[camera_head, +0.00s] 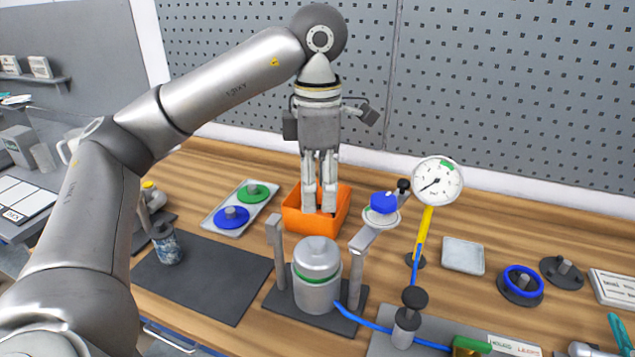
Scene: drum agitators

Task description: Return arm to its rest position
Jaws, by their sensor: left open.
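My left arm reaches in from the left and bends down at the wrist. My left gripper (320,206) points straight down with its fingers over and partly inside the orange bin (295,222). The two fingers are a little apart, and I see nothing held between them. The bin's inside is mostly hidden by the gripper, so I cannot tell what lies in it. My right gripper does not show.
A metal drum (317,285) stands between two grey posts in front of the bin. A round gauge (438,182) stands right. A tray (212,222) with blue and green knobbed discs lies left of the bin. A dark mat (215,290) has free room.

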